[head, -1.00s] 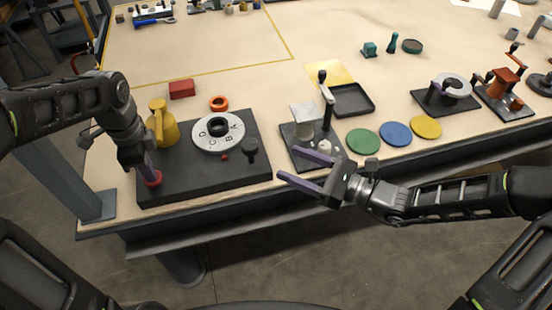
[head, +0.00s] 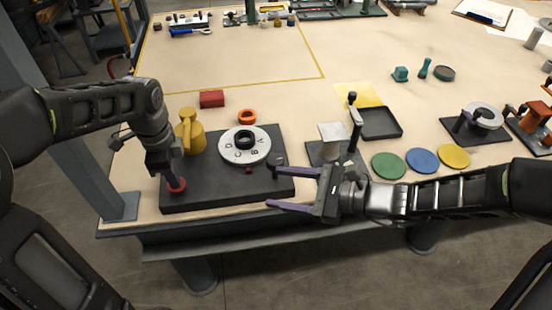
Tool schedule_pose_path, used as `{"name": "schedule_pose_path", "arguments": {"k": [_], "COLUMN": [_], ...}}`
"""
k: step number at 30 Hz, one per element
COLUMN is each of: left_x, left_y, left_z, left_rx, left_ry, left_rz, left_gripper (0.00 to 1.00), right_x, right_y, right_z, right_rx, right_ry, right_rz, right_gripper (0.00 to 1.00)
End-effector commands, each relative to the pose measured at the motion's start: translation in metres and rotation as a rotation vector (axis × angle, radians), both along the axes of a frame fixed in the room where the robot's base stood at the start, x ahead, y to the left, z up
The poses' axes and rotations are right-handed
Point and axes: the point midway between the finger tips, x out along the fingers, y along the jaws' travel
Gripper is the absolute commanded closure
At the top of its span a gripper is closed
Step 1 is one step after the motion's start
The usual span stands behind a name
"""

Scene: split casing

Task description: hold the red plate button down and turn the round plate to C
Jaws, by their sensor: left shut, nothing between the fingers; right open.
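The black base (head: 225,187) lies near the table's front edge. The white round plate (head: 233,137) sits on it, with letters A, B, C and D on its front half and a dark hub. A small red mark (head: 248,170) is in front of the plate, roughly between C and B. The red plate button (head: 176,189) is at the base's left front. My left gripper (head: 174,180) is shut, pointing down on the button; its tips hide part of it. My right gripper (head: 269,188) is open and empty over the base's right front, apart from the plate.
A yellow handled part (head: 189,133) stands behind my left gripper. An orange ring (head: 247,117) and red block (head: 212,99) lie behind. A fixture with a lever (head: 355,125) stands close to the right.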

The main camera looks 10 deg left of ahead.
Motion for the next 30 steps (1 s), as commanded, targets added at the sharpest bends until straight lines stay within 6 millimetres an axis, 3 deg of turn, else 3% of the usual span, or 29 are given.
{"name": "schedule_pose_path", "arguments": {"k": [4,7,12,18,30], "left_x": [-0.005,-0.005,-0.005,-0.005,-0.005], "left_y": [0.0,0.0,0.0,-0.001,0.0], "left_z": [-0.007,-0.007,-0.007,-0.007,-0.007], "left_rx": [-0.003,-0.003,-0.003,-0.003,-0.003], "left_ry": [0.018,0.018,0.018,0.018,0.018], "left_rz": [0.001,0.0,0.0,0.0,0.0], "left_gripper": [1.0,1.0,1.0,1.0,1.0], "right_x": [0.008,0.02,0.044,0.045,0.046], "right_y": [-0.006,-0.022,-0.067,-0.068,-0.064], "right_z": [0.021,0.035,0.03,0.026,0.025], "right_rx": [-0.074,-0.09,-0.083,-0.066,-0.067], "right_ry": [-0.013,0.023,0.19,0.282,0.284], "right_rz": [-0.038,-0.111,-0.288,-0.323,-0.319], "right_gripper": [0.4,0.4,0.4,0.4,0.4]}}
